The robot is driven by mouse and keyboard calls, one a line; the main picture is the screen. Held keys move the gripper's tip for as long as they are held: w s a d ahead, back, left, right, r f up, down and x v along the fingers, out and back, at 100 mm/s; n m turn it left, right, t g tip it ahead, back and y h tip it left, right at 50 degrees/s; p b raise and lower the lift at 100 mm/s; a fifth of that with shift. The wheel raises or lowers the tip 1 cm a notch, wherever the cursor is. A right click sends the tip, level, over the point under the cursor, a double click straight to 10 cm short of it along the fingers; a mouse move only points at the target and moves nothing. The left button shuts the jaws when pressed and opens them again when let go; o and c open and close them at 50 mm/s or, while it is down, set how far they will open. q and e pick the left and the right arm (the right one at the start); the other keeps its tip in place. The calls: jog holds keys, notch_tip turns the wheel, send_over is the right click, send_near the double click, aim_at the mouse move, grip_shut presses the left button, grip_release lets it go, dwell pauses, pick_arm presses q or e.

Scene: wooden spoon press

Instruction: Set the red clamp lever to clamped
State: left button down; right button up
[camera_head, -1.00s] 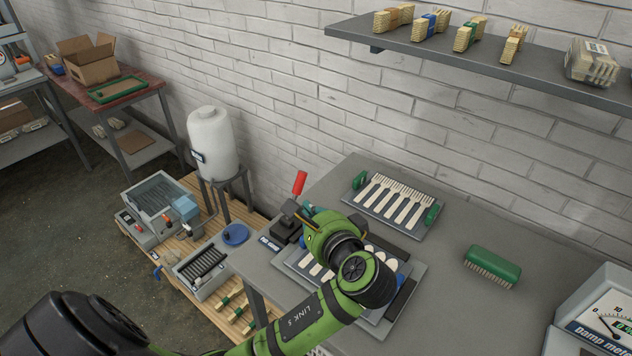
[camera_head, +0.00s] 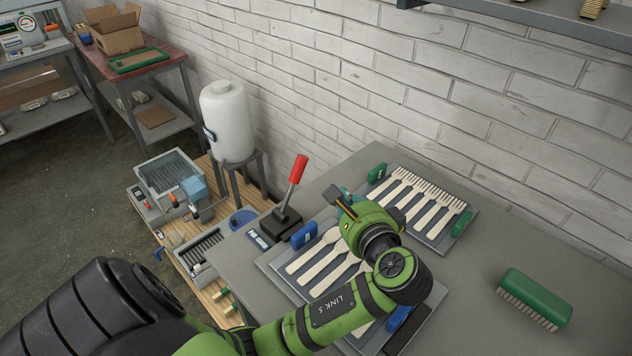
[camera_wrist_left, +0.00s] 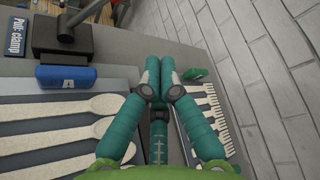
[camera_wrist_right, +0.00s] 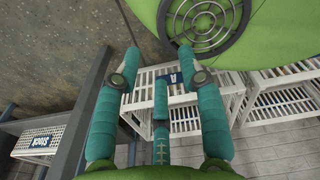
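The clamp lever has a red handle (camera_head: 298,168) on a metal shaft. It rises from a black base (camera_head: 281,222) at the table's left edge and leans slightly right. In the left wrist view the dark base (camera_wrist_left: 62,36) and lower shaft (camera_wrist_left: 82,14) show at the upper left, beside a "Pull: clamp" label (camera_wrist_left: 16,38); the red handle is outside that view. My left gripper (camera_head: 342,199) is right of the lever and apart from it. Its fingertips (camera_wrist_left: 158,78) meet with nothing visible between them. My right gripper (camera_wrist_right: 160,85) is open and empty, away from the lever.
A tray of wooden spoons (camera_head: 270,262) with blue blocks lies under my left arm. A tray of wooden forks (camera_head: 462,234) with green blocks lies behind it. A green brush (camera_head: 537,297) is at the right. The table between tray and brush is clear.

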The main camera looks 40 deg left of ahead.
aim_at(292, 185)
pick_arm(q)
jog(key=x, duration=1)
jog(key=s+r+p, duration=0.1)
jog(key=s+a+r+p, duration=0.1)
jog(key=s, duration=0.1)
pick_arm(e)
jog(key=shift+w+r, duration=0.75)
jog(key=shift+r, duration=0.25)
pick_arm(q)
jog(key=shift+a, duration=0.1)
pick_arm(e)
jog(key=shift+f, duration=0.1)
